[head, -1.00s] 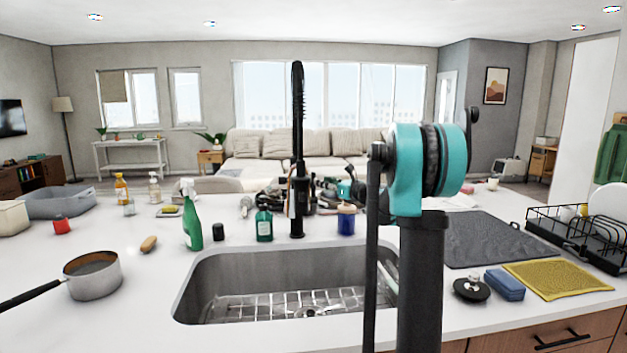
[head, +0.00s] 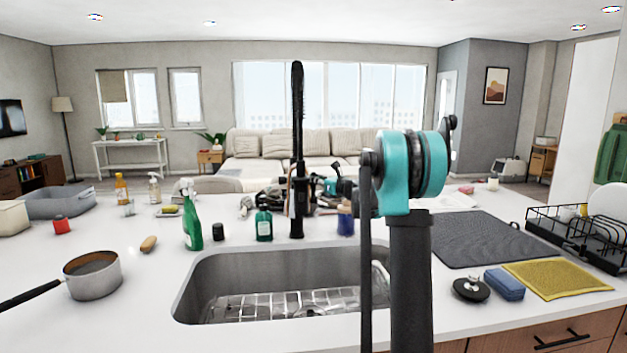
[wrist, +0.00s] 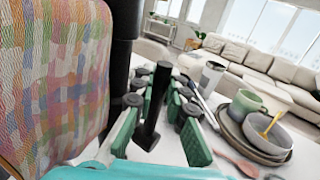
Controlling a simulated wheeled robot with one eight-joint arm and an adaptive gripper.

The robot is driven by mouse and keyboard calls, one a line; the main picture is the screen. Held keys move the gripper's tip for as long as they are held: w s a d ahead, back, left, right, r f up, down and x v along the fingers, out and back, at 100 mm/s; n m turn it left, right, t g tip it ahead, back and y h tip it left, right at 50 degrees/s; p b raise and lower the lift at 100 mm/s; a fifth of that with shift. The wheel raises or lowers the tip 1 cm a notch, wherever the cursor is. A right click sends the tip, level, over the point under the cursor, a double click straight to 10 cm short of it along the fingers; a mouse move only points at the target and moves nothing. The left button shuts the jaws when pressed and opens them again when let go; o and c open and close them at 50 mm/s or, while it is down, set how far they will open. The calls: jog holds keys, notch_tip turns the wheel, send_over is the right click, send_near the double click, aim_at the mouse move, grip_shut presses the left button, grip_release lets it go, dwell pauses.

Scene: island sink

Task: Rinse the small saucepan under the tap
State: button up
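The small saucepan (head: 92,278), steel with a long black handle, stands upright on the counter left of the sink, its inside brownish. The tall black tap (head: 297,150) rises behind the sink basin (head: 225,262). My gripper (head: 290,198) is far from the saucepan, at the tap's lower part and partly hidden by it. In the wrist view its green-padded fingers (wrist: 160,100) are apart, with a black bar (wrist: 154,108) between them. I cannot tell whether they touch it. The saucepan is not in the wrist view.
A green spray bottle (head: 192,222), a dark jar (head: 218,232) and a green soap bottle (head: 264,225) stand behind the sink. A blue sponge (head: 504,284), yellow cloth (head: 556,279) and dish rack (head: 580,235) are right. Stacked bowls (wrist: 262,140) stand beyond my gripper. A patterned surface (wrist: 52,70) fills the wrist view's left.

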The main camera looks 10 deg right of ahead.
grip_shut()
jog(key=shift+s+f+n+t+y, duration=0.2)
jog(key=shift+s+n+t+y, duration=0.5)
jog(key=shift+s+n+t, duration=0.3)
jog(key=shift+s, duration=0.1)
jog(key=o, duration=0.7)
grip_release()
jog(key=shift+c, duration=0.2)
jog(key=v, duration=1.2)
